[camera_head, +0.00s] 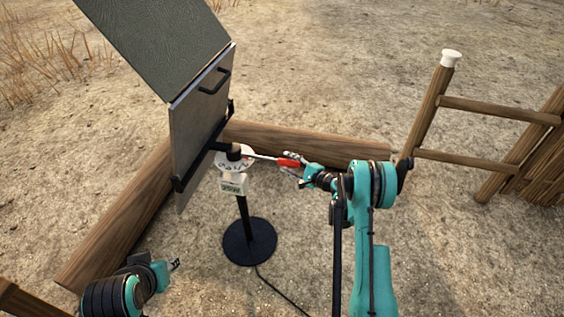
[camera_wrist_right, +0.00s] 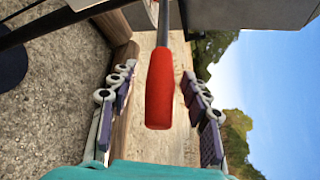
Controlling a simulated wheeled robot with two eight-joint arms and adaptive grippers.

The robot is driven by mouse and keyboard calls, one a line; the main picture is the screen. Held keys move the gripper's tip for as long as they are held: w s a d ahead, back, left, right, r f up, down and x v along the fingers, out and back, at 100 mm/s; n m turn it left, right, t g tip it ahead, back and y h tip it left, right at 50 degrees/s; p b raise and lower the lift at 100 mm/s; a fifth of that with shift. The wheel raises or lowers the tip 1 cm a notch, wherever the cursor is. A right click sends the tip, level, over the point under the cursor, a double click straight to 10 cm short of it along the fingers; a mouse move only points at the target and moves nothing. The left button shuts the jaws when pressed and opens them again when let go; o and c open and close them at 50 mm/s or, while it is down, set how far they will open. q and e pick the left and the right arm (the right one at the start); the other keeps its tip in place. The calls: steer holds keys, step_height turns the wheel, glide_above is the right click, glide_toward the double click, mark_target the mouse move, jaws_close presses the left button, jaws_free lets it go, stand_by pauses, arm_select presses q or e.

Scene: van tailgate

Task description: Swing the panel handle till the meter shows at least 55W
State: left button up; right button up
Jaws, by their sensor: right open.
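The panel handle (camera_head: 289,162) has a red grip on a thin metal rod that runs left to the dark hub on the stand. The meter (camera_head: 230,187) is a small green display below a white dial on the stand; it seems to read about 25W, but the digits are small. The tilted panel (camera_head: 193,118) stands left of the hub. My right gripper (camera_head: 292,164) is at the red grip. In the right wrist view the red grip (camera_wrist_right: 160,88) lies between the open fingers (camera_wrist_right: 156,95), with gaps on both sides. My left gripper (camera_head: 174,265) is low at the left, away from the handle.
The stand's round black base (camera_head: 250,242) is on sandy ground, with a cable (camera_head: 273,289) running from it. Wooden beams (camera_head: 310,139) lie behind and left of the stand. A wooden fence (camera_head: 490,108) is at the right. Open ground lies behind.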

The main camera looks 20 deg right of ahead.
mark_target(282, 160)
steer(key=shift+b+x, duration=0.4)
steer(key=shift+x, duration=1.5)
steer(key=shift+c, duration=0.3)
jaws_close()
